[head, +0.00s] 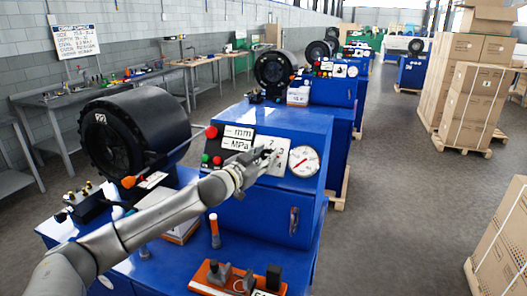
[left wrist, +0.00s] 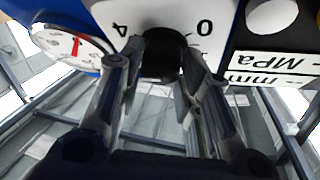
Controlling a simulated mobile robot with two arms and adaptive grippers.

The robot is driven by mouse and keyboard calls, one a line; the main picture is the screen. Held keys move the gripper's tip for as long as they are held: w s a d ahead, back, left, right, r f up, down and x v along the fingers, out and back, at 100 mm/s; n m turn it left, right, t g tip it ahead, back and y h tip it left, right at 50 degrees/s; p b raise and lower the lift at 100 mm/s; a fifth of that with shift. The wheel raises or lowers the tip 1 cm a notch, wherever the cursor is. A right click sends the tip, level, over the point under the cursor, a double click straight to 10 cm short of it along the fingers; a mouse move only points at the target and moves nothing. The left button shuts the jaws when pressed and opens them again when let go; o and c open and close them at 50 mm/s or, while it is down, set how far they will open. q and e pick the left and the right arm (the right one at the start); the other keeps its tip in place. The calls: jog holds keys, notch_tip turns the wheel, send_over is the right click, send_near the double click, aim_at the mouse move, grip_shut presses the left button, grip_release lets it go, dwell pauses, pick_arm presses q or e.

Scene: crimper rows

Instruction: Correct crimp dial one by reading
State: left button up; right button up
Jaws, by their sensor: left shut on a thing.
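The blue crimper (head: 262,205) nearest me has a white dial plate (head: 282,146) with printed numbers on its sloped panel. My left gripper (head: 268,156) reaches this plate from the left in the head view. In the left wrist view its fingers (left wrist: 165,70) are shut on the black dial knob (left wrist: 163,55), one finger on each side. The plate there reads upside down, with a 0 and a 4 visible. The knob's pointer is hidden. A round gauge (head: 303,161) with a red needle sits right of the dial. Two readout labels, mm (head: 238,132) and MPa (head: 236,144), show dashes. My right gripper is out of view.
A tool tray (head: 235,280) lies in front. A chart board (head: 75,35) hangs on the wall. More blue crimpers stand behind. Boxes (head: 470,105) stand right, beyond open floor.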

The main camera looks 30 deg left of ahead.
aim_at(264, 157)
pick_arm(q)
jog(key=shift+m+h+p, duration=0.5)
jog(key=shift+m+p, duration=0.15)
jog(key=shift+m, duration=0.15)
jog(key=o, duration=1)
jog(key=shift+s, duration=0.15)
jog(key=shift+s+a, duration=0.15)
jog(key=shift+s, duration=1.7)
jog(key=s, duration=0.8)
jog(key=shift+a+r, duration=0.15)
jog(key=shift+r, duration=0.2)
